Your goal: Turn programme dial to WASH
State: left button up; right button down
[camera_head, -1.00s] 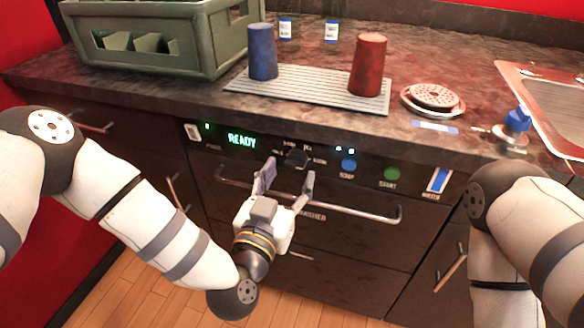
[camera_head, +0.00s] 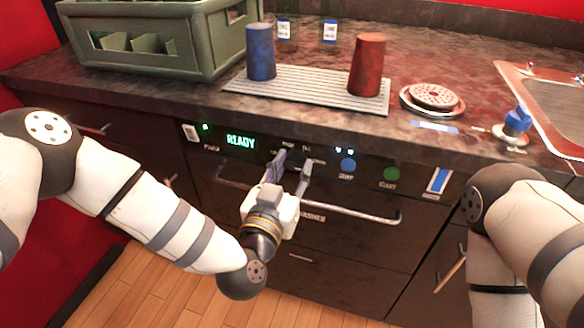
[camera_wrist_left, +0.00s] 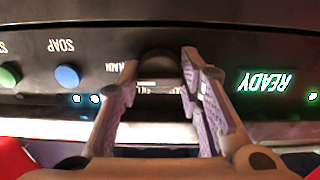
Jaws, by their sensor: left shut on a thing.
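The black programme dial (camera_wrist_left: 158,62) sits on the dark machine's front panel, between the fingers of my left gripper (camera_head: 291,160) in the left wrist view. The left gripper is shut on it. In the head view the fingers mostly hide the dial. Some labels around it show, but WASH cannot be read and the dial's setting cannot be told. The green READY display (camera_head: 240,142) is lit left of the dial in the head view; it also shows upside down in the left wrist view (camera_wrist_left: 270,82). My right arm shows, but its gripper is out of view.
A blue SOAP button (camera_head: 348,165) and a green START button (camera_head: 391,174) lie right of the dial. A metal handle bar (camera_head: 370,216) runs below the panel. On the counter above stand a green crate (camera_head: 200,45), a blue cup (camera_head: 261,52) and a red cup (camera_head: 367,66).

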pick_arm(q)
jog(key=shift+n, duration=1.2)
jog(key=n, duration=0.3)
jog(key=shift+n, duration=0.3)
jog(key=n, duration=0.8)
jog(key=shift+d+f, duration=0.1)
jog(key=n, duration=0.4)
jog(key=shift+b, duration=0.4)
jog(key=n+b, duration=0.1)
jog(key=n, duration=0.2)
jog(key=shift+n, duration=0.4)
jog(key=shift+r+n+b, duration=0.2)
jog(key=shift+n+b, duration=0.1)
jog(key=shift+n, duration=0.5)
pick_arm(e)
jog(key=shift+s+f+g, duration=0.4)
jog(key=shift+s+f, duration=0.7)
jog(key=shift+f, duration=0.2)
